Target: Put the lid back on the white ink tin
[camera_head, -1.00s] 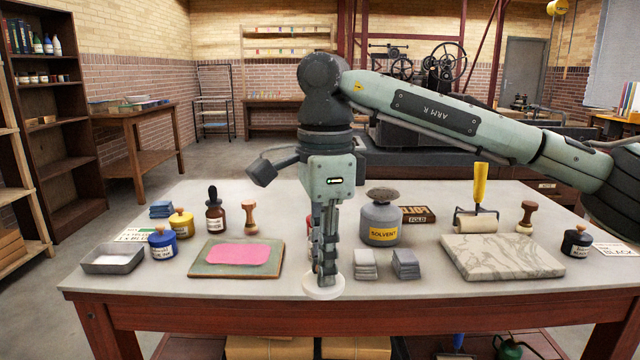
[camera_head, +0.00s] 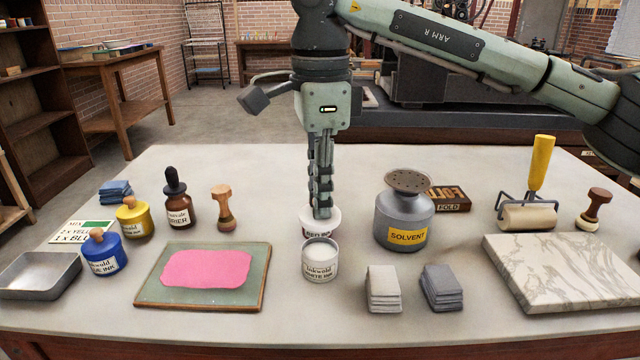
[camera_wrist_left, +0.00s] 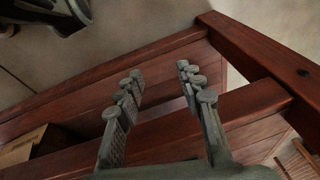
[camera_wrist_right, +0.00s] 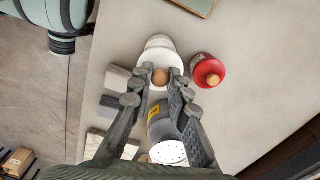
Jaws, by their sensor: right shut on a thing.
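The white ink tin (camera_head: 320,262) stands upright and open on the table, its white ink showing. My right gripper (camera_head: 321,210) is shut on the wooden knob of the white lid (camera_head: 307,217). In the head view the lid appears just above and behind the tin. In the right wrist view the knob (camera_wrist_right: 160,77) is between the fingertips, and the white tin (camera_wrist_right: 160,41) shows beyond the lid. The lid looks apart from the tin. My left gripper (camera_wrist_left: 156,84) is open and empty, low by the table's wooden frame, and outside the head view.
The red ink tin (camera_wrist_right: 208,71) stands close to the white tin and is mostly hidden in the head view. The solvent can (camera_head: 404,222) is to the right.

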